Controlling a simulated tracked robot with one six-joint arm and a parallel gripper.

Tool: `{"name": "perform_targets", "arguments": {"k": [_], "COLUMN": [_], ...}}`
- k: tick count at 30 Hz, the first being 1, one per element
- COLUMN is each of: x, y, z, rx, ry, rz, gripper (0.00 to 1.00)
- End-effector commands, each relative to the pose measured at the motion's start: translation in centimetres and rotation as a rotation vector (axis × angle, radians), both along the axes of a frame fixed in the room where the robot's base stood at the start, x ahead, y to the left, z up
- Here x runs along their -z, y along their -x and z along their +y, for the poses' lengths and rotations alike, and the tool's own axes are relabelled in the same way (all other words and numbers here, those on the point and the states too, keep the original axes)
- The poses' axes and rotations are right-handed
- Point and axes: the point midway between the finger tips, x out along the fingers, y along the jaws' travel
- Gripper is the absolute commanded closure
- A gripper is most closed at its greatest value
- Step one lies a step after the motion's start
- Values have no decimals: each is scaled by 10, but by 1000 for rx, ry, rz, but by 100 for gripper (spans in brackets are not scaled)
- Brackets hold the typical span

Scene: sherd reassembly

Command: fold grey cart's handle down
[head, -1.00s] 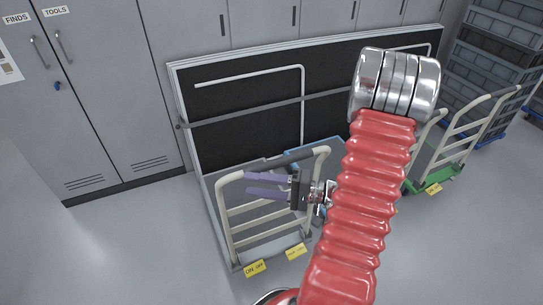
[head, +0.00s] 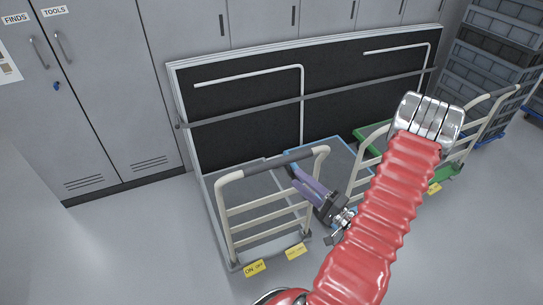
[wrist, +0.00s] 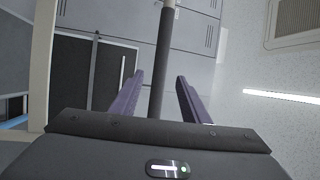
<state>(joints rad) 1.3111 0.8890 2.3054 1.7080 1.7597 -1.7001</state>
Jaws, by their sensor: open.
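The grey cart's deck (head: 210,190) stands at the centre left in the head view. Its cream tube handle (head: 226,222) is upright, with crossbars and a dark grip along the top (head: 262,165). My gripper (head: 294,170) is open, its purple fingers pointing up and left near the right part of the handle, close to the top grip. In the wrist view the dark grip (wrist: 165,65) runs upright in the picture between my spread fingers (wrist: 160,76). I see gaps on both sides of it. Whether it lies fully between the fingertips in depth, I cannot tell.
Yellow labels (head: 255,267) (head: 296,251) sit at the handle's foot. A blue-edged cart (head: 338,150) and a green cart (head: 447,172) stand to the right. Black panels (head: 240,105) behind a rail and grey cabinets (head: 100,80) are at the back. The floor at left is clear.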

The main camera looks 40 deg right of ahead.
Motion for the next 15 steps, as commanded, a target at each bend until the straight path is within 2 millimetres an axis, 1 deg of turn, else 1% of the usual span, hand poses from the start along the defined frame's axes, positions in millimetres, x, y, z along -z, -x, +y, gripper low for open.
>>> {"name": "perform_targets", "arguments": {"k": [5, 15], "x": [-2, -9], "y": [-10, -48], "z": [2, 7], "rx": [-4, -5], "ry": [1, 1], "rz": [0, 0], "gripper": [58, 58]}}
